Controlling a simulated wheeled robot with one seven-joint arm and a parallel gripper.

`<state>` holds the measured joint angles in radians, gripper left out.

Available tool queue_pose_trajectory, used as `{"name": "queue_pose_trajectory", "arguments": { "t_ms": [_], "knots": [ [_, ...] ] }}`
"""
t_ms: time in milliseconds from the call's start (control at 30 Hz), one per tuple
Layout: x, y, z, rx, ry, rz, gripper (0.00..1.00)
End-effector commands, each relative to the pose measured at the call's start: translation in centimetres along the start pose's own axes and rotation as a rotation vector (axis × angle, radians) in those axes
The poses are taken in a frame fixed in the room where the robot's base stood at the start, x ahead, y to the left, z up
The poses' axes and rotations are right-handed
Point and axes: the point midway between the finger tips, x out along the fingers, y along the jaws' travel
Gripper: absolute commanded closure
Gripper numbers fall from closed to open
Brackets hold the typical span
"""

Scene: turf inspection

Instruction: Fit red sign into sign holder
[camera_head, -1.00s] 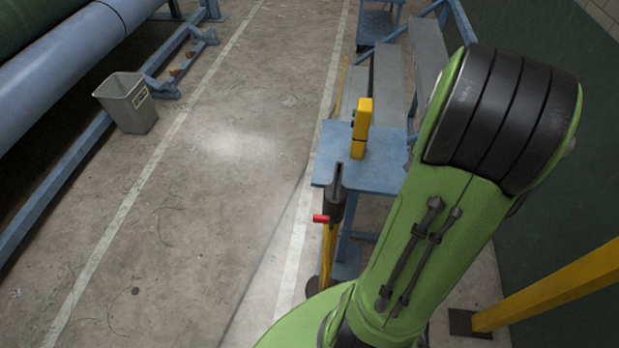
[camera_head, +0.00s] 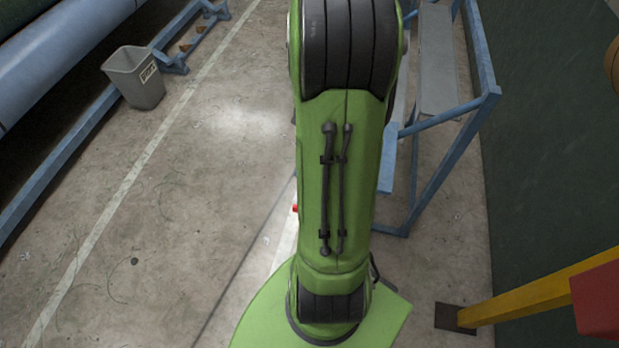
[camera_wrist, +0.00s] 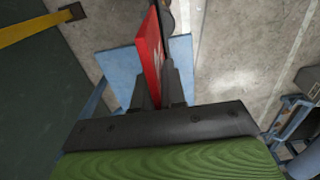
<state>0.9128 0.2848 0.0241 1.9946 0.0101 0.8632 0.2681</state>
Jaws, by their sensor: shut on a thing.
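The red sign (camera_wrist: 150,55) is a flat panel with a pale marking, seen nearly edge-on in the wrist view. My gripper (camera_wrist: 158,88) is shut on it at its near end and holds it above the blue table (camera_wrist: 120,70). A dark shape (camera_wrist: 168,18) shows beyond the sign; I cannot tell if it is the sign holder or if they touch. In the head view my green arm hides the gripper, the sign and nearly all of the holder. Only a small red knob of the holder (camera_head: 295,208) shows at the arm's left edge.
A blue metal frame (camera_head: 440,165) and grey shelf (camera_head: 437,75) stand right of my arm. A yellow beam (camera_head: 525,300) with a red block (camera_head: 598,300) is at lower right. A grey bin (camera_head: 135,78) stands at left by the blue roller rack. The floor between is clear.

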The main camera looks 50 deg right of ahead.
Motion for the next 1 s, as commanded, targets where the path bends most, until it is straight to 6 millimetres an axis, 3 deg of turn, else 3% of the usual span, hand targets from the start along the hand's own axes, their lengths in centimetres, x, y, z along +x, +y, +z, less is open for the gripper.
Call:
{"name": "queue_pose_trajectory", "arguments": {
  "t_ms": [133, 333, 633, 1000],
  "knots": [
    [0.9, -0.1, 0.0, -0.002, 0.000, 0.000, 1.00],
    [5.7, -0.1, 0.0, -0.002, 0.000, 0.000, 1.00],
    [10.2, -0.1, 0.0, -0.001, 0.000, 0.000, 1.00],
    [10.4, -0.1, 0.0, -0.002, 0.000, 0.000, 1.00]
  ]
}}
